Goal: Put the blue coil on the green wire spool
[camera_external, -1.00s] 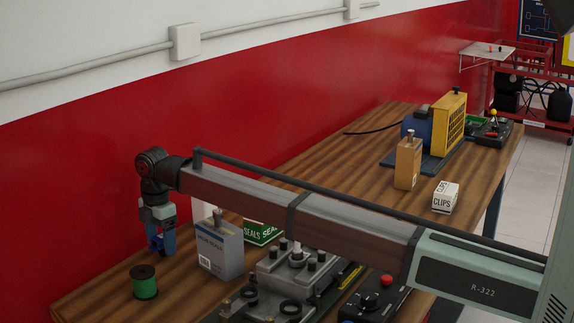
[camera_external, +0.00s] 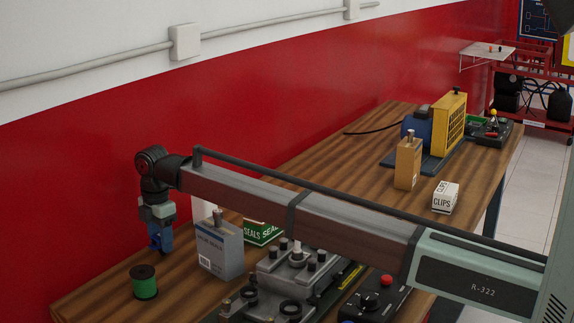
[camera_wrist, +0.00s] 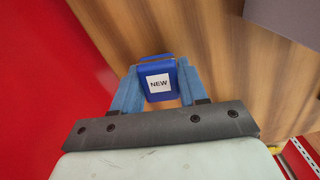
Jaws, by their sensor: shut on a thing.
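The blue coil (camera_wrist: 157,66) is a blue block with a white label reading "NEW", and it sits between the fingers of my gripper (camera_wrist: 156,85) in the wrist view. In the external view my gripper (camera_external: 161,246) is shut on the blue coil (camera_external: 155,240), low over the near left end of the bench; whether the coil touches the wood is hard to tell. The green wire spool (camera_external: 144,283) stands upright on the bench, below and left of my gripper and apart from it. Its flange is dark. The spool is not visible in the wrist view.
A grey box (camera_external: 219,250) stands close right of my gripper, with a green seals box (camera_external: 262,232) behind it. A grey engine fixture (camera_external: 293,268) and a control box with a red button (camera_external: 387,281) are further right. The red wall (camera_external: 80,200) is close behind.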

